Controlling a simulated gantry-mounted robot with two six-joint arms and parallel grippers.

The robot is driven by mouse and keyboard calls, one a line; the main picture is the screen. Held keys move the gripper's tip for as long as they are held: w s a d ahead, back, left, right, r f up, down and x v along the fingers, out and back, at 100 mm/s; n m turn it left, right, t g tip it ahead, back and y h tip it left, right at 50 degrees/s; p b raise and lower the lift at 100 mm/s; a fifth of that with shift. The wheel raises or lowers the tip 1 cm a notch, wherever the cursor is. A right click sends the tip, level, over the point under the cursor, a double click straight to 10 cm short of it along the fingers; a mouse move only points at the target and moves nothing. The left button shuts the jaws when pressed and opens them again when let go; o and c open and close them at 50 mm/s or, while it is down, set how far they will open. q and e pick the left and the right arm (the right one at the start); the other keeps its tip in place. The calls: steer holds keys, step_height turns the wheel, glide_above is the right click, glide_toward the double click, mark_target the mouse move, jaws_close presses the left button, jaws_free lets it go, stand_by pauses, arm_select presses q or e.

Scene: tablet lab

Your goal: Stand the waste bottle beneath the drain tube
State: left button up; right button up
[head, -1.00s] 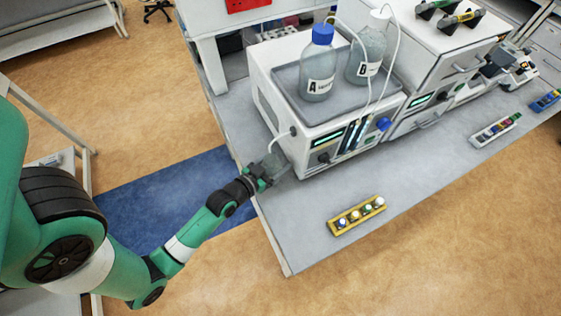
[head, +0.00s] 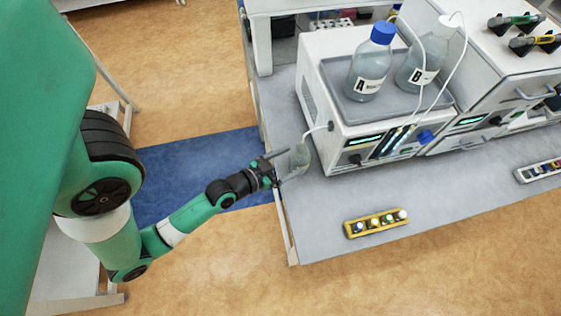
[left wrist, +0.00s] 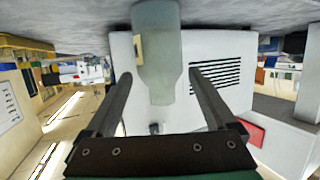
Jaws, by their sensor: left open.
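The waste bottle (head: 300,158), translucent grey-green, stands upright on the bench beside the left side of the white instrument. The white drain tube (head: 317,130) leaves that side and curves down to the bottle's top. Whether its end is inside the mouth is too small to tell. My left gripper (head: 283,166) is open at the bench's left edge, just left of the bottle. In the left wrist view the bottle (left wrist: 157,55) appears inverted, beyond and between the spread fingertips (left wrist: 160,73), with gaps on both sides. My right gripper is not in view.
Bottles A (head: 369,70) and B (head: 418,65) stand in a grey tray on the instrument (head: 315,75). A yellow vial rack (head: 376,223) lies on the bench in front. The bench (head: 310,215) between it and the waste bottle is clear.

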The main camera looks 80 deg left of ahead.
mark_target(293, 159)
arm_select(q)
steer(key=b+v, duration=0.1)
steer(key=v, duration=0.3)
steer(key=shift+s+f, duration=0.1)
steer(key=shift+s, duration=0.05)
steer(key=shift+s+d, duration=0.1)
steer(key=shift+d, duration=0.05)
